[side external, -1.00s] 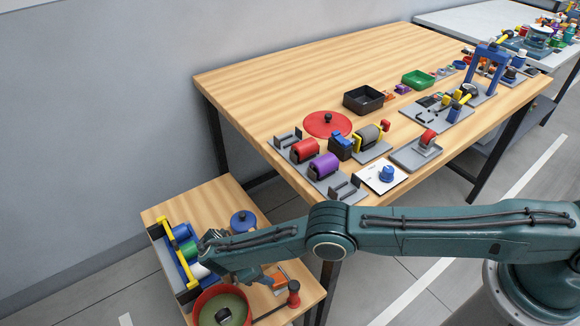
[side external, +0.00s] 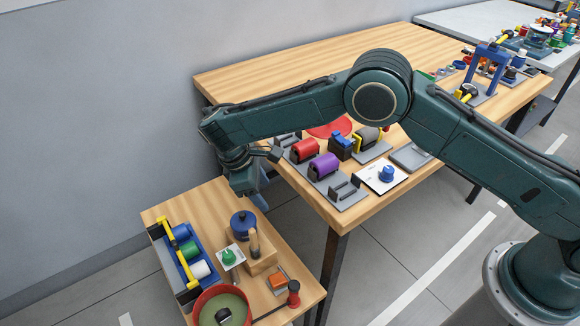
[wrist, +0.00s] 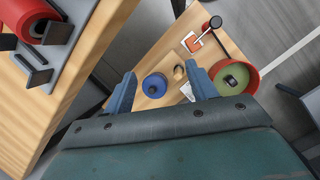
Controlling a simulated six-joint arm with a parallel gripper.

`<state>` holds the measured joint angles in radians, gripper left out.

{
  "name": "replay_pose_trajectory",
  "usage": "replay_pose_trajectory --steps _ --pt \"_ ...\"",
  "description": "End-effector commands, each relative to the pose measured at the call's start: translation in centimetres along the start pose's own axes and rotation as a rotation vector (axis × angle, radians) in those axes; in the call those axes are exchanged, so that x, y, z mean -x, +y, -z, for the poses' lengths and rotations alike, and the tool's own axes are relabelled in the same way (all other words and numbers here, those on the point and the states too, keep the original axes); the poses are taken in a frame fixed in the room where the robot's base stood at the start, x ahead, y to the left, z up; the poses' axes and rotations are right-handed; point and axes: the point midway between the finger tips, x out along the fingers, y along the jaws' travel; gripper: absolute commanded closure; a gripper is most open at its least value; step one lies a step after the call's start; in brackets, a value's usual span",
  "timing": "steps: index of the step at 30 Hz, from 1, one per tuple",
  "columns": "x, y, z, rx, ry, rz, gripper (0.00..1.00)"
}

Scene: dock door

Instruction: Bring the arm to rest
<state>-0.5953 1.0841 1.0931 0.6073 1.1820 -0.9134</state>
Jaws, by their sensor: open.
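My gripper (wrist: 163,92) is open and empty in the wrist view, its two blue-grey fingers spread apart. In the side external view my gripper (side external: 247,188) hangs in the air above the back of the small wooden side table (side external: 160,212), beside the left end of the large workbench. Its fingers point down and are partly hidden by the wrist there. Under it on the side table stand a blue round pot (side external: 243,226) and a wooden block with an upright handle (side external: 257,262). Nothing is between the fingers.
The side table also holds a blue rack (side external: 190,262) with coloured rolls, a red round pan (side external: 222,290) and an orange piece (side external: 277,280). The large workbench (side external: 300,77) carries red and purple rollers (side external: 323,166). My forearm passes above it.

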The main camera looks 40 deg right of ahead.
Motion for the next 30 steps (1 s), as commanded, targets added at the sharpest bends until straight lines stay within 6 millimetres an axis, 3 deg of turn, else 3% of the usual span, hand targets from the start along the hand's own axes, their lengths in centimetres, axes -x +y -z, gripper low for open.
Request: replay_pose_trajectory --steps 6,15,30 --pt "4.9 2.6 -4.1 -0.093 0.065 -0.003 0.43" --pt "10.3 4.8 -10.4 -0.219 0.150 -0.005 0.43" --pt "16.4 5.3 -22.0 -0.430 0.292 -0.005 0.43"
